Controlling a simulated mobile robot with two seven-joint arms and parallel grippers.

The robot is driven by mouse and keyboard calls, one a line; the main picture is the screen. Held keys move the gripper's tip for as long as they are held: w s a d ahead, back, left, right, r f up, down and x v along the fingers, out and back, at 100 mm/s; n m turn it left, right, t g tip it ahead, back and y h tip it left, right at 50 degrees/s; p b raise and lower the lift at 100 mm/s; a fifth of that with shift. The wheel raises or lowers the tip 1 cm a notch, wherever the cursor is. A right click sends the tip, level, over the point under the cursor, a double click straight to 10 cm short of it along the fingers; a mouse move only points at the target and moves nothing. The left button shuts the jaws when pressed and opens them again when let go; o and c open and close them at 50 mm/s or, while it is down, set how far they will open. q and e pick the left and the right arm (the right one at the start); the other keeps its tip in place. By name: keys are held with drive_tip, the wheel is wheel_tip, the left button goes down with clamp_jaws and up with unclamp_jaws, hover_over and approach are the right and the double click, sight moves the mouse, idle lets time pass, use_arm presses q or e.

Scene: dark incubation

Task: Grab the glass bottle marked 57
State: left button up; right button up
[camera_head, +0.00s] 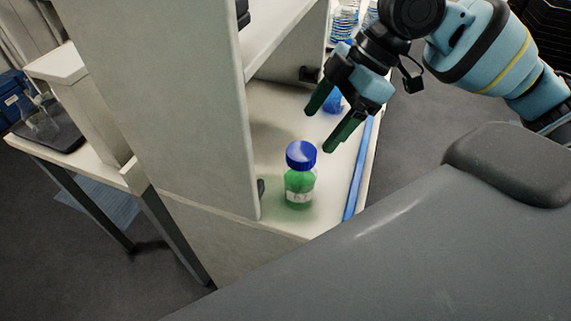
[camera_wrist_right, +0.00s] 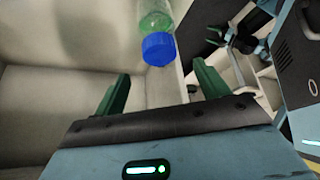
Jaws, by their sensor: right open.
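A glass bottle (camera_head: 300,187) with green contents and a blue cap stands upright on a pale shelf. Its white label carries a mark too small to read surely. My right gripper (camera_head: 318,131) is open and empty, with dark green fingers, above and just right of this bottle, apart from it. In the right wrist view, the bottle (camera_wrist_right: 155,15) shows at the top, its blue cap toward the space between my open fingers (camera_wrist_right: 163,78). Another blue-capped item (camera_head: 333,102) is partly hidden behind my right gripper. My left gripper does not show clearly.
An upright panel (camera_head: 170,90) stands close left of the bottle. A blue strip (camera_head: 358,175) runs along the shelf's right edge. Clear bottles (camera_head: 343,22) stand farther back. A side table with a flask (camera_head: 40,118) is at far left.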

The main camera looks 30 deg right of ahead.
sight(302, 150)
drive_tip(key=shift+s+a+f, duration=0.1)
drive_tip(key=shift+a+f, duration=0.35)
drive_tip(key=shift+f, duration=0.3)
drive_tip(key=shift+a+f, duration=0.2)
drive_tip(key=shift+f, duration=0.1)
drive_tip(key=shift+w+f, duration=0.15)
drive_tip(key=shift+w, duration=0.1)
drive_tip(key=x, duration=0.5)
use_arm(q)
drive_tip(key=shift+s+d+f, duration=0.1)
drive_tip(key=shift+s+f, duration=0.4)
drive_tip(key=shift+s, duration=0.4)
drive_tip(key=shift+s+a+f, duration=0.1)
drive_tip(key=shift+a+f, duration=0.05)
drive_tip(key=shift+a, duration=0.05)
use_arm(e)
clamp_jaws()
